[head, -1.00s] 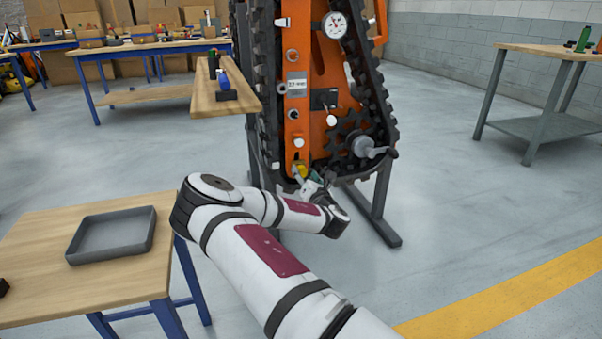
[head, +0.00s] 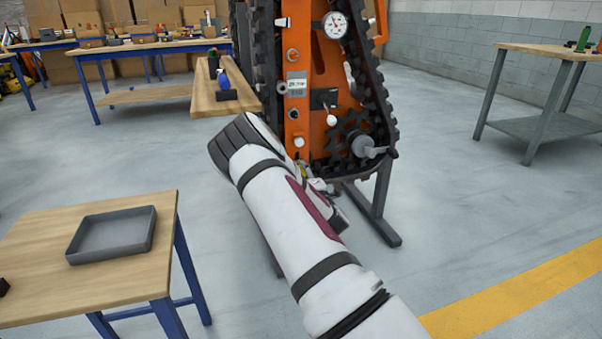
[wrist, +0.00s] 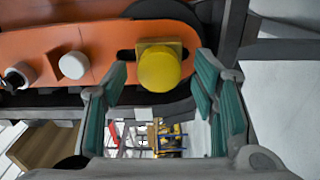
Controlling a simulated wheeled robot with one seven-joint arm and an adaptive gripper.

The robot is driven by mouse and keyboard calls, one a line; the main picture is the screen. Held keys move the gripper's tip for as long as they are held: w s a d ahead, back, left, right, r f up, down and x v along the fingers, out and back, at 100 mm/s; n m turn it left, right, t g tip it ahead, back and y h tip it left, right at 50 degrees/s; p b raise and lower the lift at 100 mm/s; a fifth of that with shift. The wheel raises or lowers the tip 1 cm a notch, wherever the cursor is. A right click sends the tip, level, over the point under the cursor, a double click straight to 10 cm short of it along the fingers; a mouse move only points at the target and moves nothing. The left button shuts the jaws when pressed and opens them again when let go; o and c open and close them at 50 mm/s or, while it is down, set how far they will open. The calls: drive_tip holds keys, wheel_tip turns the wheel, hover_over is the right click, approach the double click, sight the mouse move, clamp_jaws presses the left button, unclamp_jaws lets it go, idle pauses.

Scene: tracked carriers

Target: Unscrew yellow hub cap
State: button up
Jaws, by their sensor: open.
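The yellow hub cap (wrist: 159,67) is round and sits on a square yellow base on the orange plate of the carrier. In the head view only a small bit of yellow (head: 302,168) shows, mostly hidden by my arm. My gripper (wrist: 163,84) is open, its teal-padded fingers on either side below the cap in the wrist view. The cap lies between the lines of the two fingertips. I cannot tell whether either finger touches it. In the head view my gripper (head: 318,185) is at the foot of the carrier, partly hidden.
The orange carrier (head: 316,130) has a black track, a gauge (head: 335,25) and a crank (head: 367,148). A white knob (wrist: 73,65) stands left of the cap in the wrist view. A grey tray (head: 112,236) lies on the near left table.

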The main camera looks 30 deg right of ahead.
drive_tip(key=m, duration=1.7)
drive_tip(key=shift+m, duration=0.3)
drive_tip(key=c, duration=1.1)
drive_tip(key=n, duration=0.9)
drive_tip(key=shift+r+n, duration=0.15)
drive_tip(key=shift+n, duration=0.25)
